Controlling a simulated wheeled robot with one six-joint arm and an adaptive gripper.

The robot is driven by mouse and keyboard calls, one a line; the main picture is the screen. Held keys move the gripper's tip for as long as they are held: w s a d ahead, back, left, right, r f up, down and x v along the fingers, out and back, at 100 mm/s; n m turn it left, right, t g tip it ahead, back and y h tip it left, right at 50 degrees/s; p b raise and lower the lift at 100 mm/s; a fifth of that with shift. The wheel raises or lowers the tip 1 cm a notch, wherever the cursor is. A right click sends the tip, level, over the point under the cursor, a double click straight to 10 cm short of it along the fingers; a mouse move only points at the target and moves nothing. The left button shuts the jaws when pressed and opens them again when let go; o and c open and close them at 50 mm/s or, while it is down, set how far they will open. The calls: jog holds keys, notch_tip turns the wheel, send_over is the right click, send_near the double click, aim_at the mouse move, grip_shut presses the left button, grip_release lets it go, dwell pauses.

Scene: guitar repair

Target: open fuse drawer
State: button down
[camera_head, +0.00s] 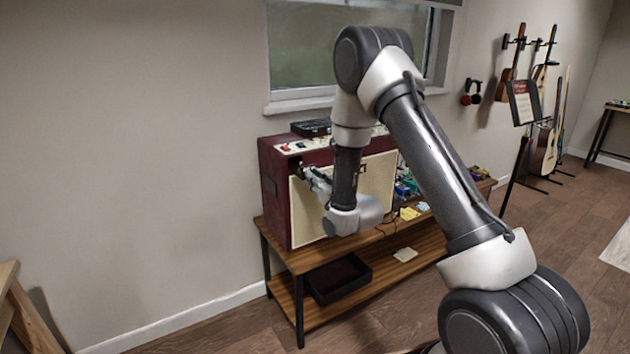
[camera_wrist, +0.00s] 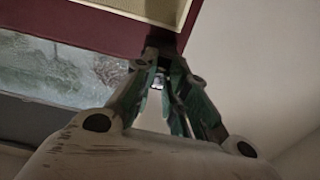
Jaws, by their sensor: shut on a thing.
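The amplifier (camera_head: 273,195) is a dark red cabinet with a cream grille and a pale control panel on top, standing on a wooden bench. My gripper (camera_head: 306,172) is at the upper left of its front, below the control panel. In the wrist view my gripper (camera_wrist: 161,62) has its fingers drawn together at the dark red edge of the amplifier (camera_wrist: 110,28). The tips are shut on a small dark part there, which I take for the fuse drawer. The fingers and shadow mostly hide it, and I cannot tell how far out it is.
The wooden bench (camera_head: 390,258) has a lower shelf with a black tray (camera_head: 338,278). Several small coloured pedals lie to the right of the amplifier. A black box (camera_head: 311,128) rests on top of it, below the window. Open floor lies in front.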

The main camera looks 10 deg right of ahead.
jog(key=shift+s, duration=0.1)
jog(key=c, duration=1.4)
grip_release()
jog(key=shift+s, duration=0.1)
jog(key=shift+d, duration=0.1)
jog(key=v, duration=0.7)
jog(key=shift+s+r, duration=0.1)
jog(key=shift+s, duration=0.1)
